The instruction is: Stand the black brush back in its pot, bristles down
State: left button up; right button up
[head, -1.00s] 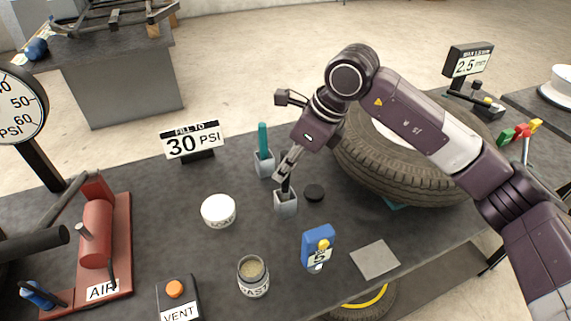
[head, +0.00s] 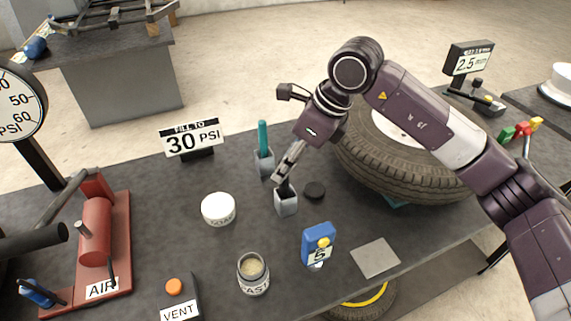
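The black brush (head: 285,188) stands with its lower part inside a small grey pot (head: 286,205) near the middle of the bench. Its bristles are hidden in the pot, and little of its handle shows. My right gripper (head: 280,174) points down at the pot from above, its fingers close together at the brush's upper part. It appears shut on the brush; the exact contact is too small to see. The pot is upright.
A second grey pot (head: 264,165) with a teal-handled brush (head: 262,136) stands just behind. A black disc (head: 315,190) lies to the right, near the big tyre (head: 400,160). A white tub (head: 218,209), open jar (head: 253,275) and blue gauge (head: 318,243) stand around.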

jog(key=v, duration=1.1)
dwell(0.3)
